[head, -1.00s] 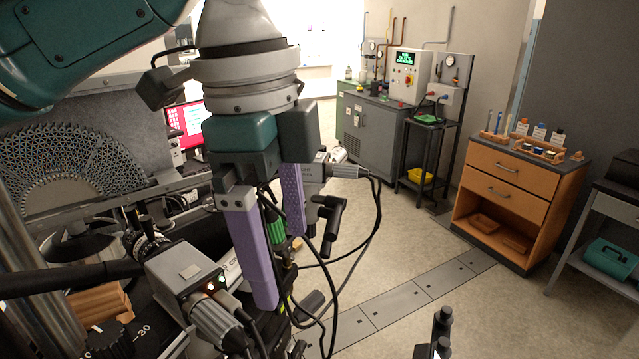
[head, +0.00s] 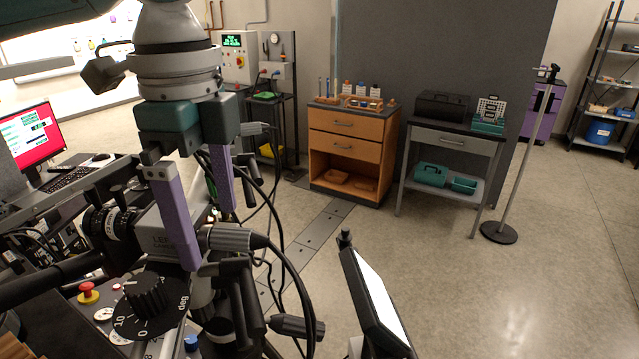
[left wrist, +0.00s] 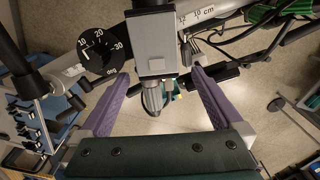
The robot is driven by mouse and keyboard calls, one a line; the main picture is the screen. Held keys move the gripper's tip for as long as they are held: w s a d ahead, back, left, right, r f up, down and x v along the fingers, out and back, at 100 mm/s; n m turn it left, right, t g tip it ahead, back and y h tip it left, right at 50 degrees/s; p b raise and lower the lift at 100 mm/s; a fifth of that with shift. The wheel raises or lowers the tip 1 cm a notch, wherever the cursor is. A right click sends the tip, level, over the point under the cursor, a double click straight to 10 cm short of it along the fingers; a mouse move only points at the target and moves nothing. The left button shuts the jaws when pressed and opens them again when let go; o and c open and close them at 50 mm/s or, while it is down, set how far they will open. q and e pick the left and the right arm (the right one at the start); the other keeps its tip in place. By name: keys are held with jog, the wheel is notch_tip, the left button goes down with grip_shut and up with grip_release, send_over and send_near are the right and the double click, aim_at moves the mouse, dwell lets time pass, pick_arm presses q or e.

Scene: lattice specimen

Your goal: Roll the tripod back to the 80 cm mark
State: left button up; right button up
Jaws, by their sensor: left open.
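My left gripper (head: 208,237) has two purple fingers, apart, above the dense camera gear at lower left. In the left wrist view the open fingers (left wrist: 158,75) stand on either side of a grey camera body (left wrist: 157,50), whose grey cable plug (left wrist: 153,95) points down the picture. I cannot tell whether a finger touches it. In the head view the camera body (head: 150,232) is partly behind the near finger. The tripod's legs and wheels are not clearly visible. A cm scale (left wrist: 198,15) shows 10 and 12; I see no 80 mark. My right gripper is not in view.
A degree dial (head: 148,300) and red button (head: 88,292) are at lower left. Black cables hang beside the gripper. A screen panel (head: 378,300) rises in front. A wooden cabinet (head: 350,150), a grey table (head: 450,138) and a post base (head: 499,233) stand behind open floor.

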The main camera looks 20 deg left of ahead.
pick_arm(q)
jog(key=shift+f+p, duration=0.4)
jog(key=shift+f, duration=1.6)
grip_shut()
